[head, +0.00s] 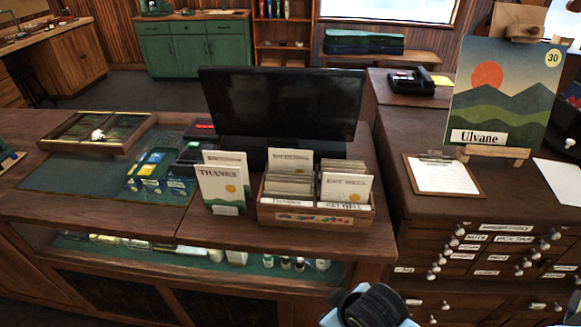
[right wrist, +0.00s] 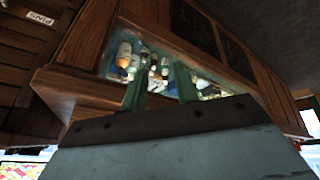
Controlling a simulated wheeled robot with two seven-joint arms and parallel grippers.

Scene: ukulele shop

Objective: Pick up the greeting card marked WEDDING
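A wooden card box (head: 315,216) stands on the counter, holding upright greeting cards in two side-by-side sections. The front right card (head: 346,188) reads GET WELL. A taller card (head: 290,157) at the back left has a heading too small to read surely, so I cannot tell which card is marked WEDDING. A card reading THANKS (head: 221,188) stands in a small holder left of the box. In the right wrist view my right gripper (right wrist: 160,88) is open and empty, its two fingers apart, facing the counter's glass front. My left gripper is not in view.
A black monitor (head: 285,104) stands right behind the box. A clipboard (head: 443,176) and a propped Ulvane picture (head: 496,95) are on the drawer cabinet at right. A glass-lidded case (head: 95,132) lies at left. Small bottles (right wrist: 128,60) sit behind the counter's glass.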

